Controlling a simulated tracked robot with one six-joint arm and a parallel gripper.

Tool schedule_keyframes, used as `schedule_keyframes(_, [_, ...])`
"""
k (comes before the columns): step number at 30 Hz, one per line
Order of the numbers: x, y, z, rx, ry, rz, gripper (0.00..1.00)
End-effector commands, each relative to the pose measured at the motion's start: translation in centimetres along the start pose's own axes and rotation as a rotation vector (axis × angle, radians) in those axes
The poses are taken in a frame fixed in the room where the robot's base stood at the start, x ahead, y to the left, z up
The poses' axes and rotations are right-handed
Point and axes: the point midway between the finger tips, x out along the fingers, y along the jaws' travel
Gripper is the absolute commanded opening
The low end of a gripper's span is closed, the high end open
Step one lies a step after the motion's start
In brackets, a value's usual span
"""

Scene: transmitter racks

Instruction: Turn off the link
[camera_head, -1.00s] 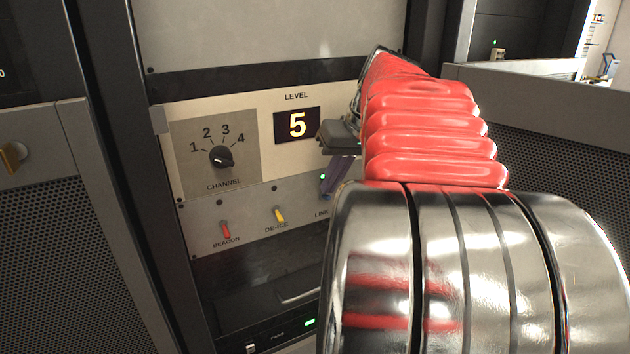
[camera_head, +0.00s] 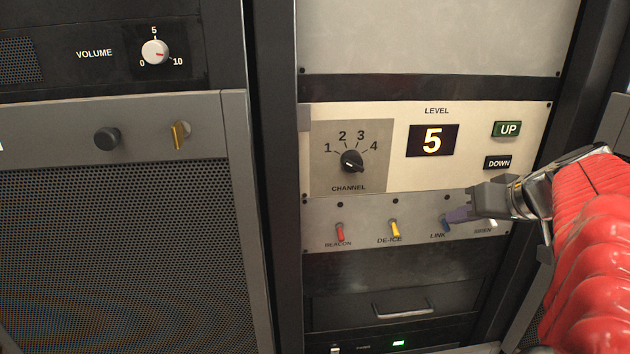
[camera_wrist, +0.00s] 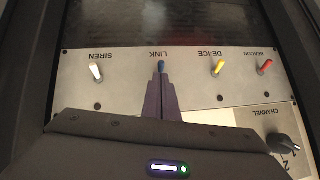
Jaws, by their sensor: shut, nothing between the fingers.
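The LINK switch is a blue toggle lever (camera_head: 446,225) on the grey switch strip. Its lever points down, and the small lamp (camera_head: 447,198) above it is dark. It also shows in the upside-down wrist view (camera_wrist: 161,66), just beyond my fingertips. My gripper (camera_head: 455,215) has purple fingers, shut with nothing between them, at the LINK switch from the right. In the wrist view, the closed fingertips (camera_wrist: 160,78) line up with the lever. I cannot tell whether they touch it. My gripper partly covers the strip between LINK and SIREN.
Beside LINK are the red BEACON lever (camera_head: 340,231), the yellow DE-ICE lever (camera_head: 395,228) and the white SIREN lever (camera_wrist: 96,71). Above are the CHANNEL knob (camera_head: 352,161), a LEVEL display (camera_head: 433,141) reading 5, and UP (camera_head: 507,129) and DOWN (camera_head: 497,162) buttons.

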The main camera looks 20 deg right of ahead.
Motion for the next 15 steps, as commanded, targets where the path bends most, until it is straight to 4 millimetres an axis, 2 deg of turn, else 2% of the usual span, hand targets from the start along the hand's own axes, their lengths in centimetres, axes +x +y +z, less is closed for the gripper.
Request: schedule_keyframes(15, [0.5,-0.3,-1.2,-0.003,-0.002,-0.004,0.00])
